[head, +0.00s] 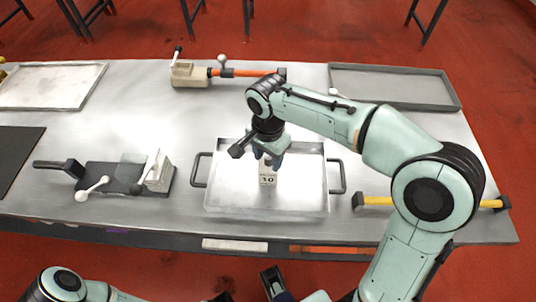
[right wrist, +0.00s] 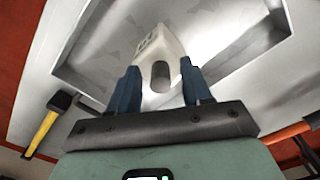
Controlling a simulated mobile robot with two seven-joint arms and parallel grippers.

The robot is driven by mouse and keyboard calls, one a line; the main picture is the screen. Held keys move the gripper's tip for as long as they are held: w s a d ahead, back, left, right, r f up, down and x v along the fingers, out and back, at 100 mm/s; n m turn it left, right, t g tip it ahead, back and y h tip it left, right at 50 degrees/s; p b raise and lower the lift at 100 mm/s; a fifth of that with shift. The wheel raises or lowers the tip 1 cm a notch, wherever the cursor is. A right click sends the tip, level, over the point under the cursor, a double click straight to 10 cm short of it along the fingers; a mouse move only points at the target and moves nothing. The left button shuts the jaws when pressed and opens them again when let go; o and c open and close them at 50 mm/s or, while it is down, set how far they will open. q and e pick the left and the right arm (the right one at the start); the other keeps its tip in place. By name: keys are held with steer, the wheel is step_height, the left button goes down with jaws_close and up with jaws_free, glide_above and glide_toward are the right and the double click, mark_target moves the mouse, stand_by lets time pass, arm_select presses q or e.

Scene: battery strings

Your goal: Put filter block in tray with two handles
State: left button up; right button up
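The filter block (head: 267,176) is a small pale block with a dark "10" label. It is upright over the middle of the metal tray with two handles (head: 230,205). I cannot tell whether its base touches the tray floor. My right gripper (head: 268,160) points down with its fingers around the block's top. In the right wrist view the blue fingers (right wrist: 161,88) press on both sides of the block (right wrist: 160,45), which has a rounded slot; the tray wall (right wrist: 235,50) is behind it. My left gripper (head: 275,285) is only partly visible at the bottom edge, its fingers mostly hidden.
A dark fixture with lever handles (head: 110,178) stands left of the tray. A yellow-handled tool (head: 375,200) lies to the right. An orange-handled tool and beige block (head: 190,75) are behind. Shallow trays lie at back left (head: 50,85) and back right (head: 400,85).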

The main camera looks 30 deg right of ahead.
step_height(320, 180, up, 12)
steer(key=p, duration=0.3)
steer(key=shift+r, duration=0.2)
stand_by(0.6)
